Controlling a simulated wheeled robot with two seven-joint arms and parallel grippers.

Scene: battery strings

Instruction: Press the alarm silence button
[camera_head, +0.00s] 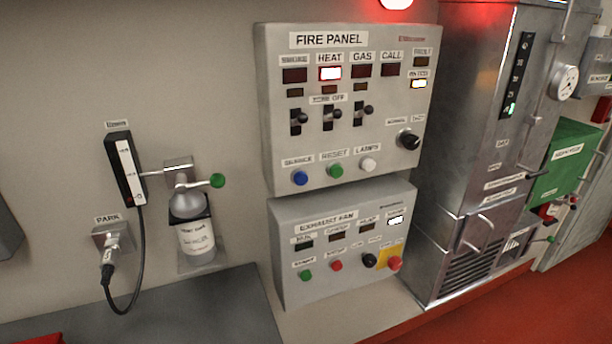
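The fire panel (348,105) is a grey box on the wall in the middle of the head view. Its blue round button (300,178) sits at the lower left, under a small label that appears to read "SILENCE". A green button (336,170) labelled "RESET" and a white button (368,164) labelled "LAMPS" are to its right. The lamp under the "HEAT" label (330,73) is lit, and a lamp at the upper right (419,84) is also lit. Nothing covers the blue button. Neither of my grippers is in view.
The exhaust fan panel (345,238), with its own buttons, is mounted just below. A metal cabinet (470,140) stands close on the right. At left are a black handheld unit (126,170) with a hanging cable and a bottle (196,238) in a bracket. A grey surface (170,315) lies below.

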